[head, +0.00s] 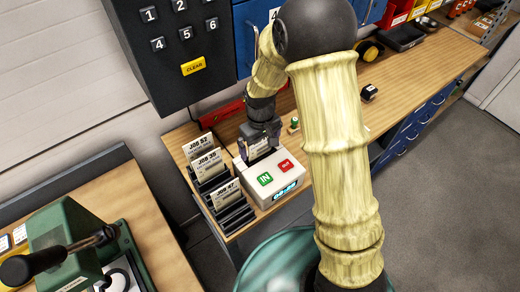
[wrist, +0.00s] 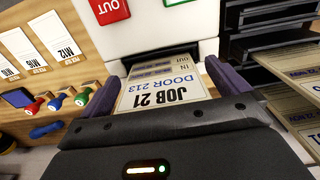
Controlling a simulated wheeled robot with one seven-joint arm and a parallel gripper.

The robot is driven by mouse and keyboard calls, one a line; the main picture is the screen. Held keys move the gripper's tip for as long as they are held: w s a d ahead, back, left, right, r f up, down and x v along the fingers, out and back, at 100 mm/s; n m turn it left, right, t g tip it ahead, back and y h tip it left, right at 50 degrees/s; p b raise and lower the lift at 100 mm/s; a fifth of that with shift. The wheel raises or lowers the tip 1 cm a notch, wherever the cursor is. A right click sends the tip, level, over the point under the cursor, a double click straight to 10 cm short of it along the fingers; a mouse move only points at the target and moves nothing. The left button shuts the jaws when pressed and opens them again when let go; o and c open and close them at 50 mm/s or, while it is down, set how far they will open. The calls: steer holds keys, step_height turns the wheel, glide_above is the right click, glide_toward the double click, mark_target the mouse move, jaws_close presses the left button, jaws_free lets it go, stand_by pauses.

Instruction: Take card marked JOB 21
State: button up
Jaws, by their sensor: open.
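The card marked JOB 21 (wrist: 165,95) shows upside down in the wrist view, reading JOB 21 and DOOR 213. Its far end is in the dark slot of a white clock box (head: 285,194) with green IN and red OUT buttons. My gripper (wrist: 165,82) is open, with one purple-grey finger on each side of the card. I cannot tell whether either finger touches it. In the head view my gripper (head: 260,137) is at the back of the clock box, over the pale card (head: 258,147), which it partly hides.
A black rack (head: 234,215) left of the clock box holds cards JOB 52 (head: 198,146), JOB 38 (head: 207,165) and JOB 47 (head: 226,193). A dark keypad (head: 170,45) is on the wall behind. A green machine (head: 75,245) stands at lower left.

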steer(key=shift+c, duration=0.4)
steer(key=c, duration=0.9)
step_height(320, 180, up, 10)
steer(key=shift+r+b, duration=0.1)
steer(key=shift+b, duration=1.1)
